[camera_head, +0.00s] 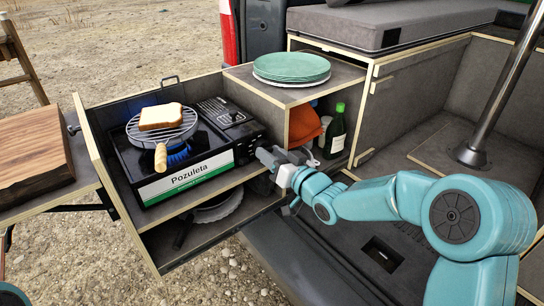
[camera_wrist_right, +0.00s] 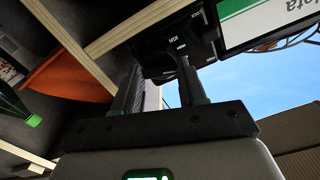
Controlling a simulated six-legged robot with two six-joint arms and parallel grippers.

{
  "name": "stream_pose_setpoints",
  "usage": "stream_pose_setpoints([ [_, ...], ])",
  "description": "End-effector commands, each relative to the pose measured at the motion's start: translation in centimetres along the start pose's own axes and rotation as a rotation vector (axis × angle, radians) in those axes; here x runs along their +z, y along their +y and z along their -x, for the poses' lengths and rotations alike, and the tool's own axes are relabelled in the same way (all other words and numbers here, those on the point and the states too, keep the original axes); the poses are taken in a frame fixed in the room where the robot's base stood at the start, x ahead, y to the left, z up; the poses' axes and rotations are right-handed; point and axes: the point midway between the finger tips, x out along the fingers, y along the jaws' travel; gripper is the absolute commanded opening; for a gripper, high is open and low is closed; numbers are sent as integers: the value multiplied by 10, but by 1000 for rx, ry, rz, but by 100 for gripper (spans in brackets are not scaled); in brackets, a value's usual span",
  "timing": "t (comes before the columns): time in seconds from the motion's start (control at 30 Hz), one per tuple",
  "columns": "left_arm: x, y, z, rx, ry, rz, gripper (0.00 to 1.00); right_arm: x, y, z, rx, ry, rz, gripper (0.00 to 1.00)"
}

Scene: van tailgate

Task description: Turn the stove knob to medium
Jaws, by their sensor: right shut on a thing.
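The black camping stove (camera_head: 215,140) stands in the pulled-out drawer, with a white and green "Pozuleta" label on its front. The stove knob (camera_wrist_right: 160,66) is on the right end of that front, dark and partly hidden by my fingers. My right gripper (camera_head: 264,155) reaches it from the right and is shut on it; its two fingers (camera_wrist_right: 158,85) lie either side of the knob in the wrist view. The knob's exact setting cannot be read. A blue flame (camera_head: 178,153) burns under the round grill. My left gripper is not in view.
A slice of bread (camera_head: 160,116) lies on the grill (camera_head: 188,122), whose wooden handle (camera_head: 161,158) sticks out frontward. Green plates (camera_head: 291,66) top the cabinet beside it. A green bottle (camera_head: 336,130) and an orange item (camera_head: 303,124) sit below. A pan (camera_head: 218,208) lies under the stove.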

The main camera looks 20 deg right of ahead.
Motion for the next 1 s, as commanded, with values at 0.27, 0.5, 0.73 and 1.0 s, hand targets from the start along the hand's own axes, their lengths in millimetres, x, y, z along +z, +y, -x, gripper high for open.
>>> stream_pose_setpoints([
  [0.27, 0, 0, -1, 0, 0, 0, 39, 2, 0, 0, 0, -4, -93, 11],
  [0.5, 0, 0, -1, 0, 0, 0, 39, 1, 0, 0, 0, -4, -114, 11],
  [0.73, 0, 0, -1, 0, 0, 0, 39, 2, 0, 0, 0, -4, -114, 11],
  [1.0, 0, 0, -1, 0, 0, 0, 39, 1, 0, 0, 0, -3, -114, 67],
])
